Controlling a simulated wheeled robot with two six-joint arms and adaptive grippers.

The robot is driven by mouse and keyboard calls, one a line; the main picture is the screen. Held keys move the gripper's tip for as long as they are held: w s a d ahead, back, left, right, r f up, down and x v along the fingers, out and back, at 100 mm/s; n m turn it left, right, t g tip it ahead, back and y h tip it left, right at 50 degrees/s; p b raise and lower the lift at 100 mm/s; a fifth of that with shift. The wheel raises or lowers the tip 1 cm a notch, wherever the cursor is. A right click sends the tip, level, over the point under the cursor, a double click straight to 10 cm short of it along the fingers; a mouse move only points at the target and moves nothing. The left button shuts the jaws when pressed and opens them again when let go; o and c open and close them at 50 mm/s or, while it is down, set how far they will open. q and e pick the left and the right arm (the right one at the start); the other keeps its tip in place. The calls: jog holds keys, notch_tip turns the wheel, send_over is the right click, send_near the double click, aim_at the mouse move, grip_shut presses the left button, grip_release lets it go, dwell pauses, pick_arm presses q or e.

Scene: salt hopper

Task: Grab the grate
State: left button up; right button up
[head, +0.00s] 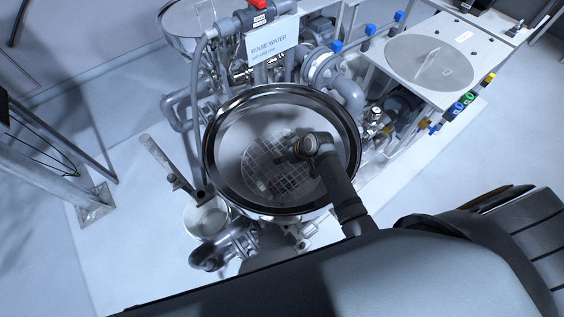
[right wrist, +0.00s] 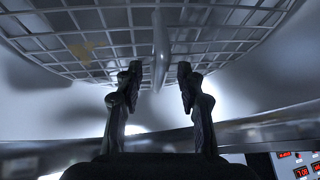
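The grate (head: 262,168) is a round metal wire mesh lying inside the round steel hopper (head: 213,150) in the head view. In the right wrist view the grate (right wrist: 90,45) fills the upper part, with a smooth pale bar (right wrist: 160,45) standing out near its middle, probably a handle. My right gripper (right wrist: 160,78) is open, its two dark fingers apart with the bar's near end between or just beyond the tips. I cannot tell whether they touch it. In the head view my right wrist hides the fingers and part of the grate. My left gripper is not in view.
The hopper's raised rim surrounds my right arm. A "Rinse water" sign (head: 272,47) and a red valve (head: 257,15) stand behind it. A bench with a round lid (head: 428,62) is at the right. Pipes and a small pot (head: 206,217) are at the left. A yellowish patch (right wrist: 85,50) is on the mesh.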

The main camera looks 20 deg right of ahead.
jog(key=shift+w+a+f, duration=0.25)
jog(key=shift+f, duration=0.3)
grip_shut()
jog(key=shift+r, duration=0.1)
